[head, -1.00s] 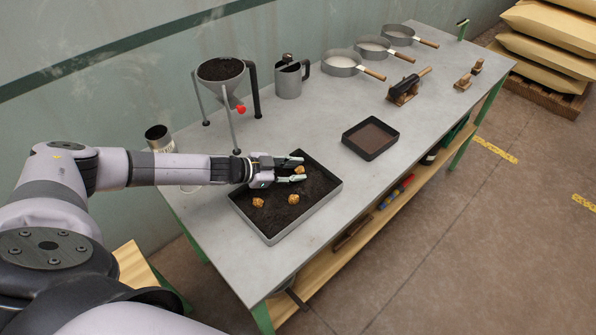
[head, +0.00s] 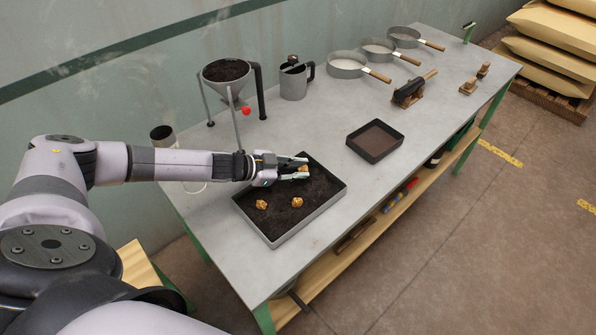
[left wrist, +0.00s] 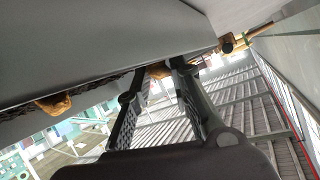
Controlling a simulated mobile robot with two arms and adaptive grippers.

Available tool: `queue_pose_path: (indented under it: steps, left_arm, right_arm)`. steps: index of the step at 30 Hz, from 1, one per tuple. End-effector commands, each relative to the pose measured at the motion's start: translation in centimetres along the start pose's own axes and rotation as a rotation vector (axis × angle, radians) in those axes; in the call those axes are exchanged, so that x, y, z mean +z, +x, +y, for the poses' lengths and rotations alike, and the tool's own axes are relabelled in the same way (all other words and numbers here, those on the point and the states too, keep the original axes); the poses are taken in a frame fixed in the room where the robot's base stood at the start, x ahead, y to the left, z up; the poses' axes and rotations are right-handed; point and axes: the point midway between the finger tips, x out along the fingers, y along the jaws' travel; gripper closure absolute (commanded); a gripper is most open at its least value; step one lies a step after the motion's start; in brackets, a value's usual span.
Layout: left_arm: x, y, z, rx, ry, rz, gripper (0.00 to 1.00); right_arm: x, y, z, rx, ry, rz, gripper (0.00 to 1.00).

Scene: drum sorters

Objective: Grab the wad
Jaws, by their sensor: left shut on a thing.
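Crumpled golden-brown wads lie on dark soil in a grey rectangular tray (head: 332,196). My left gripper (head: 305,171) is low over the tray's far part, with its fingers shut on one wad (head: 304,168). Much of that wad is hidden by the fingers; a bit of it shows between them in the left wrist view (left wrist: 159,70). Two other wads, the left one (head: 262,204) and the right one (head: 297,202), lie free on the soil nearer the tray's front. One free wad also shows at the left in the left wrist view (left wrist: 55,103). My right gripper is not in view.
Behind the tray stand a soil-filled funnel on legs (head: 226,71), a metal can (head: 163,136) and a grey jug (head: 293,82). A smaller dark tray (head: 375,141) lies to the right. Sieves (head: 346,65) stand farther back. The tabletop between the trays is clear.

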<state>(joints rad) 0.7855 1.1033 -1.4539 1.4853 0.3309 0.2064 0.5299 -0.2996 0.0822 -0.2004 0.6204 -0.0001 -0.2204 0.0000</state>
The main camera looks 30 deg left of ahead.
Motion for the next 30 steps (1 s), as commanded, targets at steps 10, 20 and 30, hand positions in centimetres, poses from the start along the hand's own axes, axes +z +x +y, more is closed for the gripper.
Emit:
queue_pose_path:
  steps: [10, 20, 30]
  left_arm:
    - [-7.8, -4.0, -2.5, -0.006, 0.007, 0.007, 0.88]
    - [-13.6, -7.1, -4.2, -0.006, 0.005, 0.006, 0.88]
    - [-15.7, -8.2, -4.7, -0.004, 0.002, 0.005, 0.88]
  right_arm:
    - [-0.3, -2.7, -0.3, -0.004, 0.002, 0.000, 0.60]
    - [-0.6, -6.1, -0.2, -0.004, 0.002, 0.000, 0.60]
    - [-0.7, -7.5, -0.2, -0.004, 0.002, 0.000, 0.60]
